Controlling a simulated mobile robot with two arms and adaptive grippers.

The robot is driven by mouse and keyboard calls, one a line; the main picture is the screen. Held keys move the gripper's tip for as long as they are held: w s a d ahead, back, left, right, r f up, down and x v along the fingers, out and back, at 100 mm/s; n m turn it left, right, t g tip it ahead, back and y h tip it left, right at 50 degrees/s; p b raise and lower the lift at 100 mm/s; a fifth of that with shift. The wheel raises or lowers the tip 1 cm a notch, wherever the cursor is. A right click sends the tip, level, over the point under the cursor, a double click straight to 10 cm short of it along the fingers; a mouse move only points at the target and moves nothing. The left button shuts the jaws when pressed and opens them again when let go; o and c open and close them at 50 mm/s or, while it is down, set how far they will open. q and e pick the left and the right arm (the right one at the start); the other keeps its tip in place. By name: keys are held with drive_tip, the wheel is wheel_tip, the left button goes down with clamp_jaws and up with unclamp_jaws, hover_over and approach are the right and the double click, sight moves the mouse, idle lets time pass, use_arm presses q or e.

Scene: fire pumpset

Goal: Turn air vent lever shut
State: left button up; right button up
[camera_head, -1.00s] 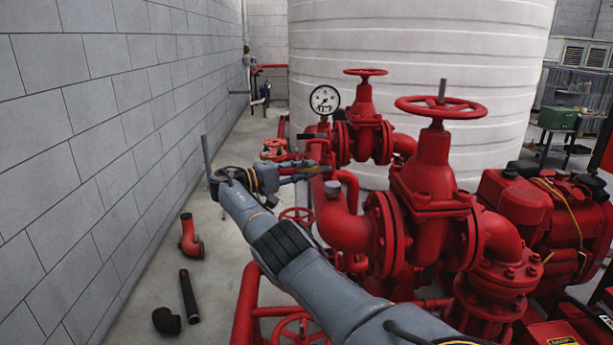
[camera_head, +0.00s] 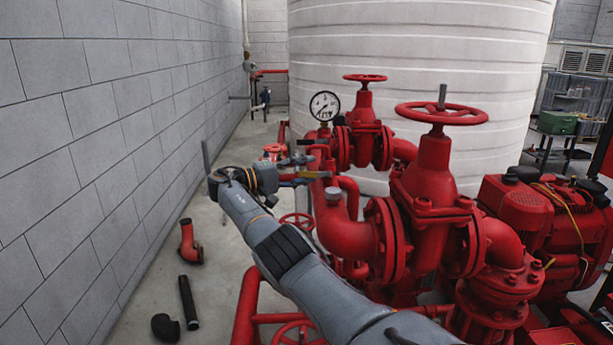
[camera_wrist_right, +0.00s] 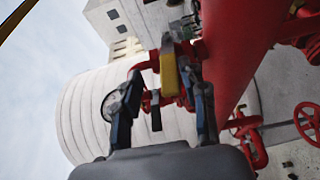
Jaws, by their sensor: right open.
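The yellow-handled lever (camera_wrist_right: 168,75), which I take for the air vent lever, stands between the two fingers of my right gripper (camera_wrist_right: 165,95) in the right wrist view. The fingers are apart on either side of it, and I see no clear grip on it. In the head view my right gripper (camera_head: 302,168) reaches in beside the red pipe below the pressure gauge (camera_head: 324,106). A small yellow piece (camera_head: 314,174) shows at its fingertips there. The lever's pivot is largely hidden. My left gripper is not in view.
Red valves with handwheels (camera_head: 441,113) and thick red pipes (camera_head: 345,228) stand close to the right of my arm. A white tank (camera_head: 420,60) is behind. A grey block wall (camera_head: 80,150) is at the left, with loose fittings (camera_head: 190,243) on the floor.

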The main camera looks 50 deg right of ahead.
drive_tip(key=r, duration=0.9)
drive_tip(key=shift+w+a, duration=0.15)
drive_tip(key=shift+w, duration=0.05)
drive_tip(key=shift+w+r, duration=0.1)
drive_tip(key=shift+r, duration=0.15)
use_arm(q)
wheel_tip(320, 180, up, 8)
drive_tip(key=p, duration=0.8)
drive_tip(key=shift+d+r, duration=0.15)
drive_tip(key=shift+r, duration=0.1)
use_arm(e)
drive_tip(key=w+a+r, duration=0.1)
drive_tip(key=a+r, duration=0.8)
drive_tip(key=r, duration=0.3)
drive_tip(key=shift+r, duration=0.3)
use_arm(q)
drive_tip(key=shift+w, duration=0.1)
use_arm(e)
drive_tip(key=shift+a, duration=0.1)
